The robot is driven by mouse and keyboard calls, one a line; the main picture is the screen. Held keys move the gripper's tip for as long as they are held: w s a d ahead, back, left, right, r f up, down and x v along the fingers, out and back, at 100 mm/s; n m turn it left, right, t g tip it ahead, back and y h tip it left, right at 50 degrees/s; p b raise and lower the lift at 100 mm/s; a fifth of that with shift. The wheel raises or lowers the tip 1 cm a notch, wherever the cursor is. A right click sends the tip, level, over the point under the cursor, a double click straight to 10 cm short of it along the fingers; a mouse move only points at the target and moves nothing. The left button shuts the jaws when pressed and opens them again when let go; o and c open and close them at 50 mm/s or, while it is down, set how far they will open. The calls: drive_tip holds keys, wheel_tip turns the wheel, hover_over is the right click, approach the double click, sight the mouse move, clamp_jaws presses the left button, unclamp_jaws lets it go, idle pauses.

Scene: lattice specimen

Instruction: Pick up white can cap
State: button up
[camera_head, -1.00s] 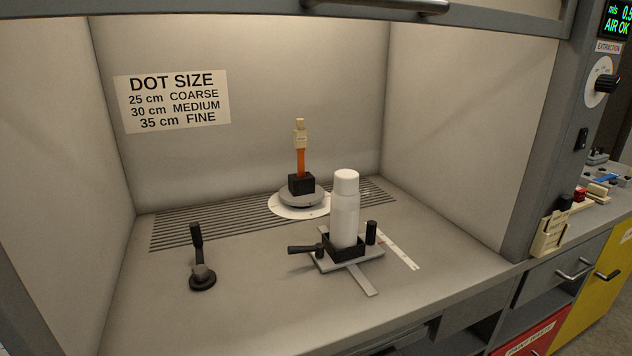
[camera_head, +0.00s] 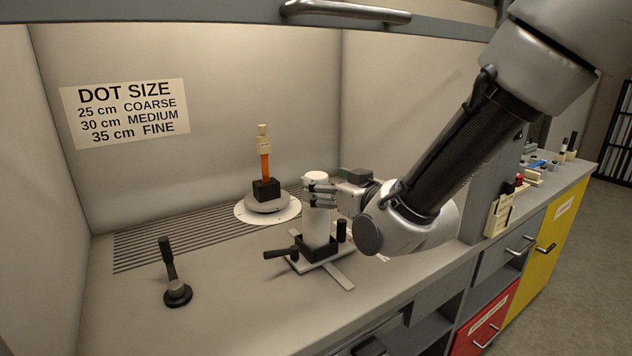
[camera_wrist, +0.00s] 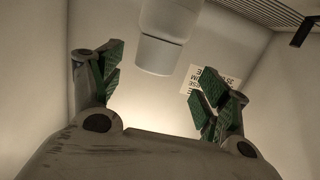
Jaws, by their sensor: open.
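The white can (camera_head: 317,222) stands upright in a black holder on a grey stand. Its white cap (camera_head: 316,178) is on top. My gripper (camera_head: 322,196) has come in from the right, and its fingers overlap the can's upper part just below the cap top in the head view. In the wrist view, which looks upside down, the cap (camera_wrist: 157,55) hangs at the upper middle, between the two spread green-padded fingers of my gripper (camera_wrist: 160,70). The gripper is open and no pad is seen touching the cap. The exact depth between fingers and cap is unclear.
The black holder (camera_head: 319,250) has a side handle and a dark knob. Behind stands a round turntable (camera_head: 268,205) with an orange-and-tan piece. A black lever (camera_head: 172,275) stands at the left. The cabinet's top edge and right post (camera_head: 485,200) bound the opening.

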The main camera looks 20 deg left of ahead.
sight(316, 176)
drive_tip(key=x, duration=0.5)
drive_tip(key=shift+w+a, duration=0.1)
drive_tip(key=shift+w, duration=0.4)
drive_tip(key=shift+c, duration=0.2)
drive_tip(key=c, duration=0.8)
